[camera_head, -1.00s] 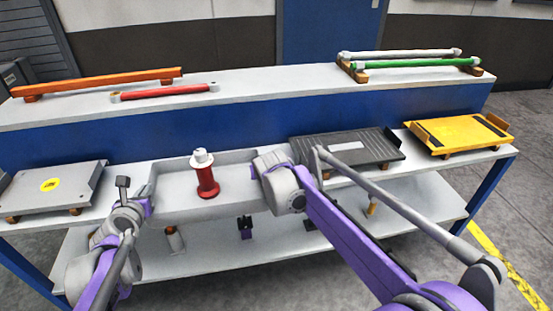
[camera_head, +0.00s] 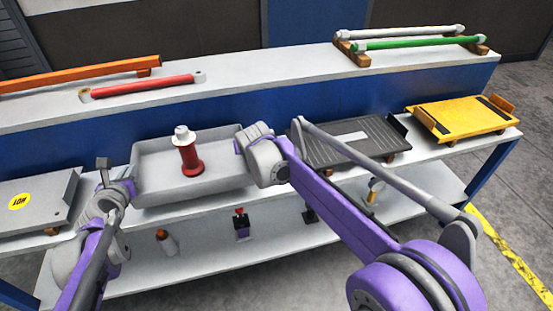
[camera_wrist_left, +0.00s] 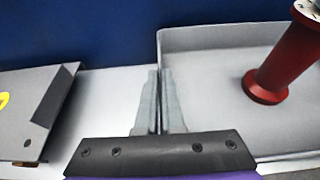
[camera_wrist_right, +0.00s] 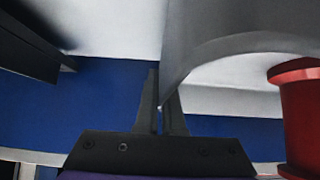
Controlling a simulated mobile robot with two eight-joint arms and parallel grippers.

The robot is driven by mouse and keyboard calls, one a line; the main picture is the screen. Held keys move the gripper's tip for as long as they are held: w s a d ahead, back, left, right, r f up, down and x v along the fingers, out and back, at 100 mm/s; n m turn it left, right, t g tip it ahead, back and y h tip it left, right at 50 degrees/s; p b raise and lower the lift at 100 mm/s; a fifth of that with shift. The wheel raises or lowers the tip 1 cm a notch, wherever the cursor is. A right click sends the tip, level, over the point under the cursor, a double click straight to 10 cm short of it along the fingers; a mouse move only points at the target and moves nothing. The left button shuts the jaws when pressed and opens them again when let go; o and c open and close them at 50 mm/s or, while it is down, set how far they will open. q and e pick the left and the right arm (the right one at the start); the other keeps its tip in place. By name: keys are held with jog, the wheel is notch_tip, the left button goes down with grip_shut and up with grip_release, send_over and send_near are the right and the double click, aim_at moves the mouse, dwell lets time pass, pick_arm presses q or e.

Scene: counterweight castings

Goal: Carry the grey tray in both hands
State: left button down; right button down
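The grey tray (camera_head: 190,194) is a shallow open box in the middle of the shelf area. A red spool-shaped piece with a white top (camera_head: 189,156) stands upright in it; its red body also shows in the left wrist view (camera_wrist_left: 285,62). My left gripper (camera_wrist_left: 160,100) has its fingers close together with the tray's left wall between them. My right gripper (camera_wrist_right: 158,105) is shut around the edge of the right wall; in the head view its wrist hides that part. The tray looks roughly level. I cannot tell whether its underside touches the shelf.
A dark ribbed tray (camera_head: 345,143) and a yellow one (camera_head: 462,118) stand to the right. A blue riser (camera_head: 100,150) is behind. A red bar (camera_head: 140,86) and a green bar (camera_head: 415,43) lie on the upper shelf.

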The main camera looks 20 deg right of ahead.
aim_at(138, 175)
pick_arm(q)
jog(key=shift+s+r, duration=0.1)
jog(key=shift+s, duration=0.05)
pick_arm(e)
jog(key=shift+s+r, duration=0.1)
jog(key=shift+s, duration=0.05)
